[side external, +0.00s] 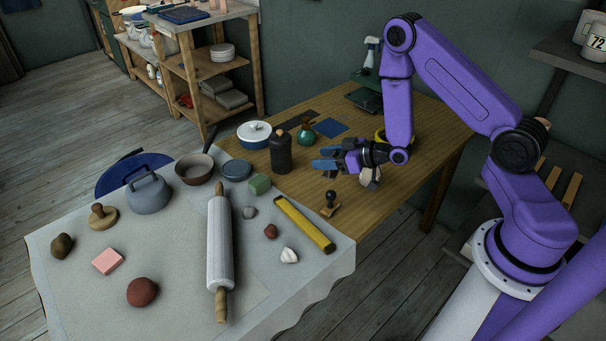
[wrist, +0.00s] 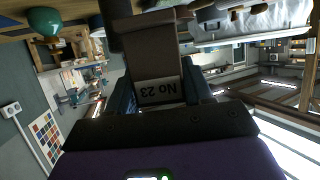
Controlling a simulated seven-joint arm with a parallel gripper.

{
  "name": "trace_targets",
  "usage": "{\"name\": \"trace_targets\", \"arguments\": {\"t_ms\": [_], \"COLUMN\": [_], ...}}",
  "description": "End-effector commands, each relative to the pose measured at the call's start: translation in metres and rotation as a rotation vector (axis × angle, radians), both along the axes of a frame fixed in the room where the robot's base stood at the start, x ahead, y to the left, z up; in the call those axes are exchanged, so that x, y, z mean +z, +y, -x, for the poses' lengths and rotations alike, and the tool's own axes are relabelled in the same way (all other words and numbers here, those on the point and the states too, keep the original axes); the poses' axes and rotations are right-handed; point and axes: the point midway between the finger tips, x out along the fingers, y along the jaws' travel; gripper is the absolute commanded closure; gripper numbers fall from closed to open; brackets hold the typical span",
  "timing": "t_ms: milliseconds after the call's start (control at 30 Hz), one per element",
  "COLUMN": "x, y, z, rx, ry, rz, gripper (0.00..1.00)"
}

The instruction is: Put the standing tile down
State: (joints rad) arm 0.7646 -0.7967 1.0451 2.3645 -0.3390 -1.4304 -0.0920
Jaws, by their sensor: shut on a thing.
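My gripper (side external: 324,158) reaches left, level above the wooden table, its blue fingers shut on the tile. In the wrist view the tile is a dark brown slab (wrist: 152,60) between the fingers, with a label reading "No 23" upside down. In the side view the tile is mostly hidden by the fingers; a small dark part (side external: 330,174) shows below them. I cannot tell whether it touches the table. A dark tile (side external: 297,120) and a blue tile (side external: 331,127) lie flat behind the gripper.
A wooden stamp (side external: 329,204) stands in front. A yellow bar (side external: 304,225) and rolling pin (side external: 220,245) lie on the cloth-covered table.

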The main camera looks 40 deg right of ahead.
Motion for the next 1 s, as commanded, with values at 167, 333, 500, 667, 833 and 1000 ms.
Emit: {"name": "trace_targets", "arguments": {"t_ms": [167,333,500,667,833,1000], "x": [-0.014,-0.034,-0.057,-0.071,-0.077,-0.094], "y": [-0.002,-0.002,-0.003,-0.003,-0.004,-0.004], "z": [-0.034,-0.059,-0.078,-0.09,-0.095,-0.099], "rx": [-0.002,-0.002,-0.002,-0.002,-0.003,-0.003], "ry": [-0.003,0.001,0.0,0.0,0.001,0.004], "rz": [0.0,0.0,0.0,0.0,-0.001,-0.001], "gripper": [0.79,0.79,0.79,0.79,0.79,0.79]}}
